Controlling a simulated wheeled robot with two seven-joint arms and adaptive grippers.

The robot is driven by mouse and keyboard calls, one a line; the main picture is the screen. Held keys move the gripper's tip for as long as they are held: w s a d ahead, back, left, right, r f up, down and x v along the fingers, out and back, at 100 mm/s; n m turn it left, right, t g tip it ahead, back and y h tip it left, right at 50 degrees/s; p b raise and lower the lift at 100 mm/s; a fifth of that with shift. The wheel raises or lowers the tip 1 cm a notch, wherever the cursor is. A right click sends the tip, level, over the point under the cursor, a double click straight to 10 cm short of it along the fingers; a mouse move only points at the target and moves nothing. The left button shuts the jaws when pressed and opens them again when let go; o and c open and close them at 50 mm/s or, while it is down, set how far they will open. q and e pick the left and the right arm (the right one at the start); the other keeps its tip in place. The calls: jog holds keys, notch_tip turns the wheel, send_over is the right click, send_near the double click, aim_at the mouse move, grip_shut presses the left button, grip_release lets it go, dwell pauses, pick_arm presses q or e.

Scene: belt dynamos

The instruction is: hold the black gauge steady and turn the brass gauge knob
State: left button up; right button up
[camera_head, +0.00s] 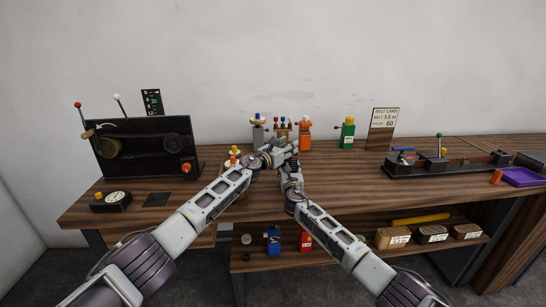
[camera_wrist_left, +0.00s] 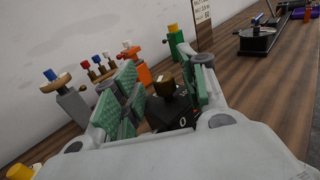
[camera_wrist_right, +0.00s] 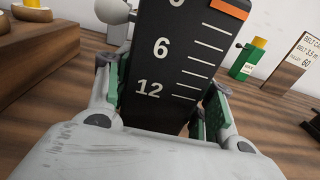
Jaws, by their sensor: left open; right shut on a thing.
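The black gauge (camera_wrist_right: 165,70) stands between my right gripper's fingers in the right wrist view, its white scale marked 6 and 12 and an orange marker near the top. My right gripper (camera_wrist_right: 163,95) is shut on it. In the left wrist view the top of the black gauge (camera_wrist_left: 182,121) shows a white 0, with the brass gauge knob (camera_wrist_left: 166,88) above it. My left gripper (camera_wrist_left: 160,92) is open, its green-padded fingers on either side of the knob and apart from it. In the head view the two grippers meet at the table's middle and largely hide the gauge.
Grey (camera_head: 257,131), orange (camera_head: 305,135) and green (camera_head: 347,134) blocks stand behind the grippers. A black belt machine (camera_head: 145,148) stands at left, a belt device (camera_head: 440,165) and purple tray (camera_head: 523,177) at right. The table's front right is clear.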

pick_arm(q)
jog(key=shift+s+a+r, duration=0.1)
jog(key=shift+s+a, duration=0.2)
jog(key=shift+a, duration=0.05)
jog(key=shift+s+a+f, duration=0.25)
jog(key=shift+s+a, duration=0.05)
jog(key=shift+s, duration=0.2)
jog(key=v, duration=0.9)
jog(key=shift+s, duration=0.2)
dwell(0.3)
jog(key=shift+a, duration=0.15)
dwell(0.4)
